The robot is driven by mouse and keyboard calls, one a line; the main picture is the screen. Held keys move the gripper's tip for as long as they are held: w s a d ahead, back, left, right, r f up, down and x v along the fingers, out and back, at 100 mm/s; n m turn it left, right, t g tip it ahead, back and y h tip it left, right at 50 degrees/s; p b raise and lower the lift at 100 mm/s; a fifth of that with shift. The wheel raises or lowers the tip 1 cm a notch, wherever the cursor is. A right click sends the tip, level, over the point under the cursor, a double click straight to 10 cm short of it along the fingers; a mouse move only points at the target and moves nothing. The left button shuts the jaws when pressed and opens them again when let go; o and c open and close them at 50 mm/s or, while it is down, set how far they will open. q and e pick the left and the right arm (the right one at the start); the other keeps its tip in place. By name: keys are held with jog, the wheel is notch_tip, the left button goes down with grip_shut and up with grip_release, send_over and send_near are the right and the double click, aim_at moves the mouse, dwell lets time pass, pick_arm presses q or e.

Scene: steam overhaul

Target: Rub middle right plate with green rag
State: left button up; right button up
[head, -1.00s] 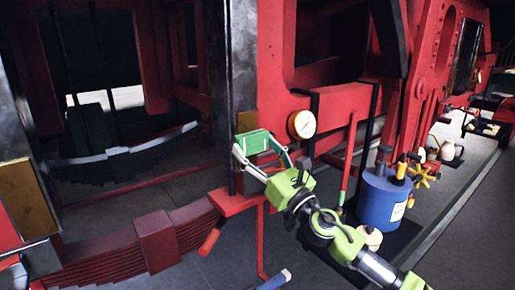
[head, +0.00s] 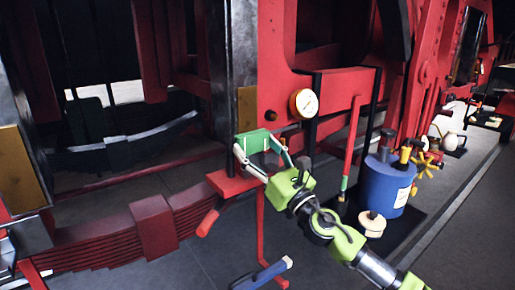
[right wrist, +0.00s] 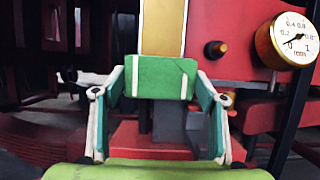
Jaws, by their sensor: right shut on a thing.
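My right gripper (head: 258,145) is shut on the green rag (head: 251,142), a folded green block. In the right wrist view the rag (right wrist: 160,78) sits between the two fingers of the gripper (right wrist: 160,90). The middle right plate (head: 247,108) is an upright brass-yellow strip on the frame by the dark post. The rag is in front of its lower end and hides that part. The plate's upper part (right wrist: 163,28) shows above the rag in the right wrist view. I cannot tell whether rag and plate touch. My left gripper is not in view.
A round gauge (head: 303,103) is right of the plate, with a dark knob (right wrist: 215,49) between them. A red bracket (head: 232,184) lies below the rag. A blue can (head: 385,186) stands at the right. Another brass plate (head: 20,180) is at the far left.

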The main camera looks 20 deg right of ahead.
jog(key=shift+f+b, duration=0.4)
jog(key=shift+f, duration=0.45)
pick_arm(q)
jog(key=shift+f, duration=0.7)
pick_arm(e)
jog(key=shift+s, duration=0.1)
jog(key=shift+s+d+f, duration=0.1)
jog(key=shift+s+d, duration=0.1)
jog(key=shift+s, duration=0.4)
pick_arm(q)
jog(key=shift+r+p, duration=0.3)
jog(key=shift+p, duration=0.05)
pick_arm(e)
jog(key=shift+s+d+r, duration=0.1)
jog(key=shift+s+d, duration=0.2)
jog(key=shift+s, duration=0.4)
jog(key=shift+s+d+r, duration=0.1)
jog(key=shift+s+d, duration=0.15)
jog(key=shift+s, duration=0.45)
jog(key=shift+s+d, duration=0.3)
jog(key=shift+s, duration=0.4)
